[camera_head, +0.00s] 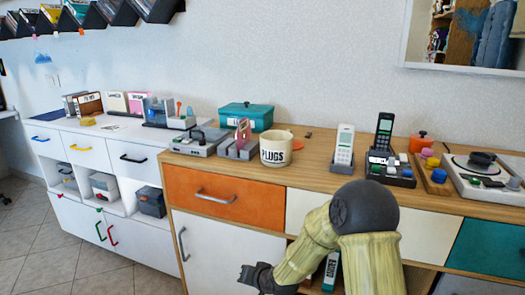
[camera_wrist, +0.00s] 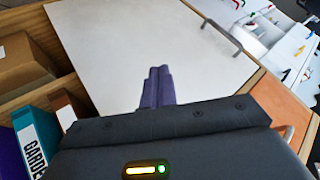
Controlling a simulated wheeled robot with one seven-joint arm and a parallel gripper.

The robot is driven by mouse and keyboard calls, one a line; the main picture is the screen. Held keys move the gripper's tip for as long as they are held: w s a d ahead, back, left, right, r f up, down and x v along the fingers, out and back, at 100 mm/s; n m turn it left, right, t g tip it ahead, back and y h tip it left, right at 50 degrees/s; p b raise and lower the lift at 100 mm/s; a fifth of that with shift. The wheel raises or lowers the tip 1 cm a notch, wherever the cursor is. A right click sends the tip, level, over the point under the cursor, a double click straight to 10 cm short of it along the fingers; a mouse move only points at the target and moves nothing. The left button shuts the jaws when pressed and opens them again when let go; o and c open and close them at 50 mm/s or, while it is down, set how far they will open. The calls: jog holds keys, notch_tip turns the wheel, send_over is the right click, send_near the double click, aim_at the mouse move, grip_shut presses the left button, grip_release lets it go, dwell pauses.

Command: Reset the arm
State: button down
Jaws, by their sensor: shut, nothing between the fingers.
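My gripper (camera_wrist: 157,72) shows in the wrist view with its two dark fingers pressed together and nothing between them. They point at the white cabinet door (camera_wrist: 125,40); I cannot tell how far off it is. In the head view my gripper (camera_head: 246,273) is low in the picture, in front of the same white door (camera_head: 215,255), below the orange drawer (camera_head: 225,195). My arm is bent, with its elbow up before the counter and the forearm reaching down left. It hides part of the cabinet front.
The wooden counter (camera_head: 318,182) carries a PLUGS mug (camera_head: 276,150), two phones on stands (camera_head: 344,145) and a teal box (camera_head: 246,116). An open shelf beside the door holds a teal binder (camera_wrist: 38,140) and a cardboard box (camera_wrist: 22,68).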

jog(key=s+d+r+g+h+p, duration=0.1)
jog(key=s+d+r+g+h, duration=0.1)
jog(key=s+d+r, duration=0.35)
jog(key=s+d+r+n+g+h+p, duration=0.1)
jog(key=s+d+r+h+p, duration=0.15)
jog(key=s+d, duration=0.6)
jog(key=s+d+r+g+h, duration=0.1)
jog(key=s+d+r+g, duration=0.1)
jog(key=s+d+r, duration=0.5)
jog(key=w+a+p+v, duration=0.1)
jog(key=w+p+v, duration=0.2)
jog(key=p+v, duration=1.4)
jog(key=w+a+r+p+v, duration=0.1)
jog(key=w+p+v, duration=0.2)
jog(key=p+v, duration=1.5)
jog(key=p, duration=0.2)
jog(key=shift+w+r+p, duration=0.25)
jog(key=shift+w+p, duration=0.15)
